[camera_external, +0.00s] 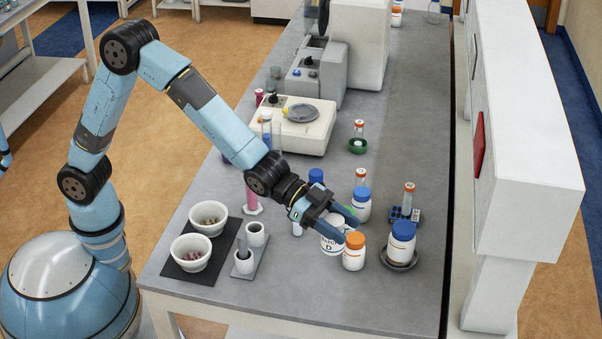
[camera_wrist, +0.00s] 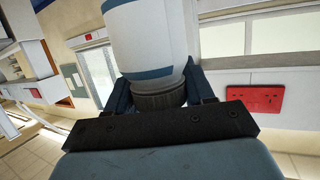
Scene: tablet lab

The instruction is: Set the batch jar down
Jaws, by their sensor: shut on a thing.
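The batch jar (camera_external: 331,241) is white with dark lettering that ends in a "D". My gripper (camera_external: 341,224) is shut on it near its top, over the front part of the bench. In the wrist view the jar (camera_wrist: 150,45) is white with a blue band, and its dark ribbed end (camera_wrist: 160,100) sits between the two fingers (camera_wrist: 162,92). The jar looks about upright in the external view. I cannot tell whether its base touches the bench (camera_external: 300,290).
An orange-lidded jar (camera_external: 354,252) stands close to the held jar's right. A blue-lidded jar (camera_external: 402,240) stands on a round dish farther right. Another blue-lidded jar (camera_external: 361,205) is behind. Bowls (camera_external: 190,254) on a dark mat are left. The bench front is clear.

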